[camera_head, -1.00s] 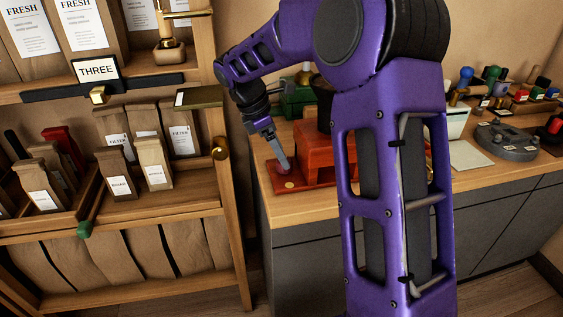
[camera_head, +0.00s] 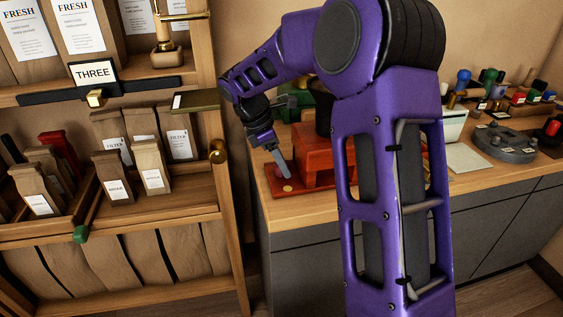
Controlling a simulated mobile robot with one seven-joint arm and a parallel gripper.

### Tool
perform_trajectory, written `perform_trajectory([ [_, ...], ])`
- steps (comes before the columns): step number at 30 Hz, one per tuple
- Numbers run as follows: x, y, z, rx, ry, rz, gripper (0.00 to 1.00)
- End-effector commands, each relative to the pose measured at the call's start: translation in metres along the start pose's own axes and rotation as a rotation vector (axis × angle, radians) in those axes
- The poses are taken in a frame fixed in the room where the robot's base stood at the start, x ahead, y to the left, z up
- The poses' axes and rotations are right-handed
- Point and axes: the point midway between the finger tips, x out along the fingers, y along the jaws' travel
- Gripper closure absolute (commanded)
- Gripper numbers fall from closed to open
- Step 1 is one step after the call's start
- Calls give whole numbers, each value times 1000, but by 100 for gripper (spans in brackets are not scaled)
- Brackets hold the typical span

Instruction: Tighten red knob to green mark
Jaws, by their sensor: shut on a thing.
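My gripper (camera_head: 284,172) reaches down to the red base plate (camera_head: 275,184) of a red wooden device on the counter. Its fingers are slim and grey, tilted, with the tips low over the plate. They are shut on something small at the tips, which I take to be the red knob. The knob is too small and too covered by the fingers to make out. A pale round disc (camera_head: 287,188) lies on the plate just in front of the fingertips. The raised red block (camera_head: 312,165) stands right of the fingers, partly behind my arm. I cannot see a green mark.
A wooden shelf with paper bags (camera_head: 112,175) and a brass knob (camera_head: 218,152) stands close left of my wrist. A green box (camera_head: 291,108) is behind the device. A grey round base (camera_head: 505,142) and several small items occupy the counter's right.

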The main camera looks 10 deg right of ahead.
Motion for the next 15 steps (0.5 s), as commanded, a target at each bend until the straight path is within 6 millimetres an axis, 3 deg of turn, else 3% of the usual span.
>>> perform_trajectory([
  [15,-4,0,1,120,-1,-54,100],
])
